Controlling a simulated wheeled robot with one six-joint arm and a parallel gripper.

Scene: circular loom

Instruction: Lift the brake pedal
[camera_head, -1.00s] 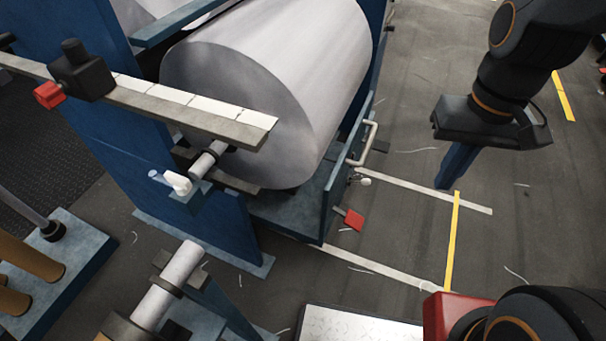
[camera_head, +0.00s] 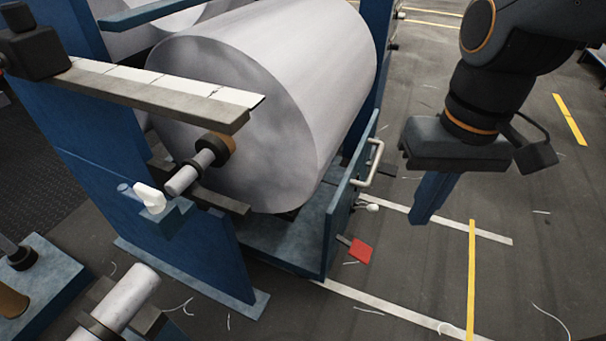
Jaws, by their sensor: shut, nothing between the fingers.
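The brake pedal (camera_head: 360,250) is a small red pad on a short grey lever. It sticks out low from the foot of the blue cradle (camera_head: 326,232) under the large roll. My gripper (camera_head: 418,219) hangs from my arm at the right, its blue fingers pointing down and closed together with nothing held. It is to the right of the pedal and a little above it in the picture, clearly apart from it. Its height over the floor is hard to tell.
A pale handle (camera_head: 373,165) and a small white-knobbed lever (camera_head: 371,207) are on the cradle's side, between roll (camera_head: 300,80) and gripper. A blue upright (camera_head: 185,215) stands at the left. The floor right of the pedal is open, with painted lines and thread scraps.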

